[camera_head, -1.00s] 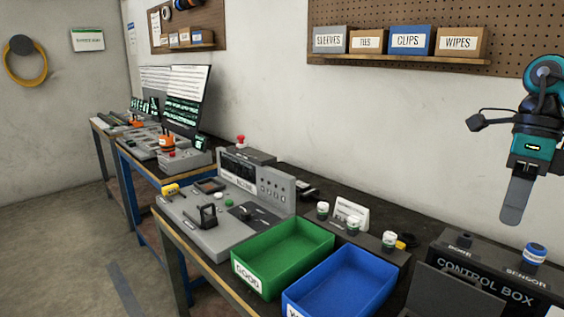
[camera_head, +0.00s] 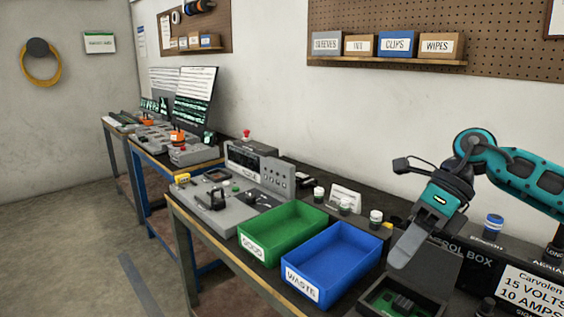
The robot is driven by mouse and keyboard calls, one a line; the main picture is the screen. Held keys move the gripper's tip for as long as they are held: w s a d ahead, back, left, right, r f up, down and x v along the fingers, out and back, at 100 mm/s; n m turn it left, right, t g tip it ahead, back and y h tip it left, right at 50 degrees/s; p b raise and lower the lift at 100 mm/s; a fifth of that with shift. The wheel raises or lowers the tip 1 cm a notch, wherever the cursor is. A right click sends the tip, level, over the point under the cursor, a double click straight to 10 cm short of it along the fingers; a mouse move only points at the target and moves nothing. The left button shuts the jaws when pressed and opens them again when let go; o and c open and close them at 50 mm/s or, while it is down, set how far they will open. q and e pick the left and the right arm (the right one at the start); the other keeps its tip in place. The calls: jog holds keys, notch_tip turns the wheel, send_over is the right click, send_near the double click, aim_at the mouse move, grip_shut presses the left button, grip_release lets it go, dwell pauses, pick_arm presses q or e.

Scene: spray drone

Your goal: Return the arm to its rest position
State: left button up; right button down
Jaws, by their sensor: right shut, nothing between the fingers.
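My right gripper (camera_head: 408,246) shows at the right, on the teal and black arm coming in from the right edge. Its grey fingers are shut with nothing between them. They point down and left in front of the control box (camera_head: 480,262), just right of the blue bin. Whether the fingertips touch anything is hard to tell, but they look raised above the bench. The arm hides part of the control box. My left gripper is out of view.
A green bin (camera_head: 292,236) and a blue WASTE bin (camera_head: 335,262) stand on the bench. A grey tester (camera_head: 235,205) is left of them. Small jars (camera_head: 376,219) stand behind. An open box with a green board (camera_head: 395,303) lies below the gripper. The floor at left is clear.

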jog(key=s+a+f+m+t+y, duration=0.1)
jog(key=a+f+m+t+y, duration=0.15)
jog(key=a+m+y, duration=0.6)
jog(key=s+a+f+m+t+y, duration=0.1)
jog(key=a+m+t+y, duration=0.35)
jog(key=a, duration=0.65)
jog(key=d+f+m+t+h, duration=0.4)
jog(key=f+m+t+h, duration=0.25)
jog(key=m, duration=0.45)
jog(key=d+f+m+t+h, duration=0.4)
jog(key=f+m+t+h, duration=0.15)
jog(key=f+m, duration=0.35)
jog(key=s+d+f+m+g+h, duration=0.3)
jog(key=s+f+m, duration=0.2)
jog(key=s+f, duration=0.1)
jog(key=s+d+f+m+g+h, duration=0.2)
jog(key=s+d+f+m+h, duration=0.1)
jog(key=s+f, duration=0.4)
jog(key=shift+d+f+m+g, duration=0.4)
jog(key=shift+d+f+m, duration=0.15)
jog(key=shift+m, duration=0.35)
